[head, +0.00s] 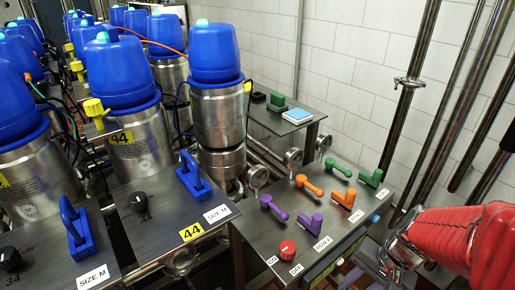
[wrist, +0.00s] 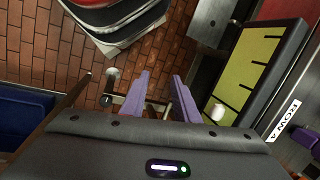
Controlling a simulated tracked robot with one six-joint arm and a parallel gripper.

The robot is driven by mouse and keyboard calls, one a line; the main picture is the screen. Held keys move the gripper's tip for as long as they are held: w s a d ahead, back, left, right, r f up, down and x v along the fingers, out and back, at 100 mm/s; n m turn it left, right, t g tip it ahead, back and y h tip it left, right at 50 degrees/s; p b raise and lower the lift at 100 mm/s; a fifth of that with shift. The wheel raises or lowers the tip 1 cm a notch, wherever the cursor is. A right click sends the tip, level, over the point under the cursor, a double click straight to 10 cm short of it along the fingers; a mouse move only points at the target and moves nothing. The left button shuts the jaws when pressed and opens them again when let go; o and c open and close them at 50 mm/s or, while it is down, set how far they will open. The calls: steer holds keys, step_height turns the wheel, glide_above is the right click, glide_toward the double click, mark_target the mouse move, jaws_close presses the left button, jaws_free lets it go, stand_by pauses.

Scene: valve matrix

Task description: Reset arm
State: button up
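My gripper (wrist: 160,76) shows in the wrist view with its two purple fingers apart. In the head view the red-sleeved part of my arm comes in from the right edge. It hangs low beside the right side of the panel (head: 259,232) that carries the coloured handles. Part of my gripper (head: 372,256) shows there, low at the panel's right side, and its fingertips are hard to make out. My gripper touches no handle that I can see.
The panel holds purple (head: 311,224), orange (head: 347,198) and green (head: 371,178) handles and a red knob (head: 287,249). Blue-topped steel valves (head: 215,52) crowd the left. Vertical pipes (head: 417,70) stand at the right. A yellow-green panel (wrist: 251,65) shows in the wrist view.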

steer(key=s+a+r+n+t+h, duration=0.1)
steer(key=a+r+n+t, duration=0.1)
steer(key=r, duration=0.6)
steer(key=a+r+n+t+h, duration=0.2)
steer(key=a+r+n, duration=0.3)
steer(key=r, duration=0.3)
steer(key=shift+s+a+r+n+t, duration=0.25)
steer(key=shift+s+r+n+t, duration=0.05)
steer(key=shift+s+n, duration=0.1)
stand_by(0.5)
